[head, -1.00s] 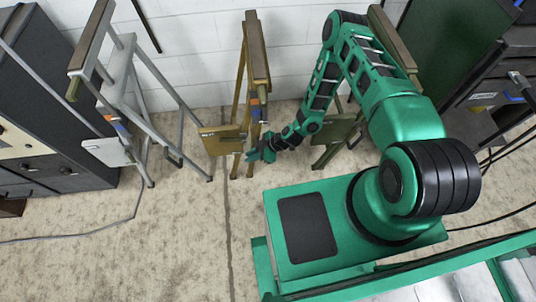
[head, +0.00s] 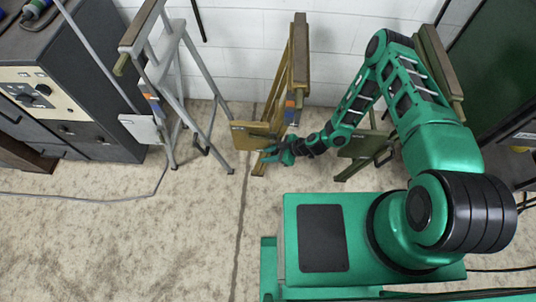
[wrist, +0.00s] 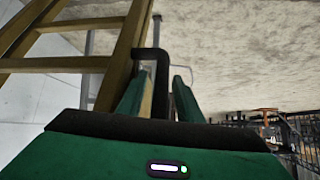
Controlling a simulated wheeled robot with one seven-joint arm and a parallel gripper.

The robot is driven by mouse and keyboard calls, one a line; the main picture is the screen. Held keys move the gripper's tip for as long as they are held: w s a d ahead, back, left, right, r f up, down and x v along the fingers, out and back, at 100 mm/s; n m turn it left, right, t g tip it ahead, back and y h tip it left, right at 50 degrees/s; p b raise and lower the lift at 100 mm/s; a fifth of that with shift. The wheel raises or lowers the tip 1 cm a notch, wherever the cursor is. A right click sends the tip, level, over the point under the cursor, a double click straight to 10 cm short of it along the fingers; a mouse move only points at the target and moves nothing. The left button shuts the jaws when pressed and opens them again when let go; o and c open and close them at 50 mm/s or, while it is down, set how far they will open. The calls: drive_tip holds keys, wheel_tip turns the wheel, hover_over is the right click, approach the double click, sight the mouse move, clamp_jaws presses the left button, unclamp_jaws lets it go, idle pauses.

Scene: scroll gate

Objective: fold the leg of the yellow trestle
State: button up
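The yellow trestle (head: 298,75) stands upright near the wall in the head view, with a dark top and a yellow plate (head: 250,137) low on its left. Its yellow legs and rungs fill the upper left of the wrist view (wrist: 128,45). My gripper (head: 270,156) is low, by the trestle's legs, just right of and below the plate. In the wrist view the fingers (wrist: 157,98) are apart. A black bent bar (wrist: 150,55) shows between them, nearer the left finger; I cannot tell whether it touches.
A grey trestle (head: 178,75) stands to the left, beside a dark control cabinet (head: 75,85). An olive-green trestle (head: 365,143) stands to the right, partly behind my arm. A thin cable (head: 90,199) lies on the floor at left. The front floor is clear.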

drive_tip(key=v, duration=1)
drive_tip(key=shift+d+r, duration=0.2)
drive_tip(key=w+d+r+m+g+h, duration=0.1)
drive_tip(key=d+r+m+h, duration=0.2)
drive_tip(key=d+r, duration=1.05)
drive_tip(key=w+d+r+m+g+h, duration=0.1)
drive_tip(key=w+d+r+m+h, duration=0.15)
drive_tip(key=d+r, duration=1.1)
drive_tip(key=s+d+r+m+h, duration=0.1)
drive_tip(key=s+r+m, duration=0.15)
drive_tip(key=r, duration=0.35)
drive_tip(key=s+d+r+m+h, duration=0.1)
drive_tip(key=s+r+m+h, duration=0.1)
drive_tip(key=s+r, duration=0.35)
drive_tip(key=s+d+r+m, duration=0.2)
drive_tip(key=s+r+m, duration=0.3)
drive_tip(key=s+r, duration=0.2)
drive_tip(key=s+d+r+m, duration=0.2)
drive_tip(key=s+r+m, duration=0.4)
drive_tip(key=s, duration=0.5)
wheel_tip(320, 180, up, 3)
drive_tip(key=shift+s+f, duration=0.2)
drive_tip(key=shift+f, duration=0.05)
drive_tip(key=shift+d+h, duration=0.15)
drive_tip(key=shift+h, duration=0.1)
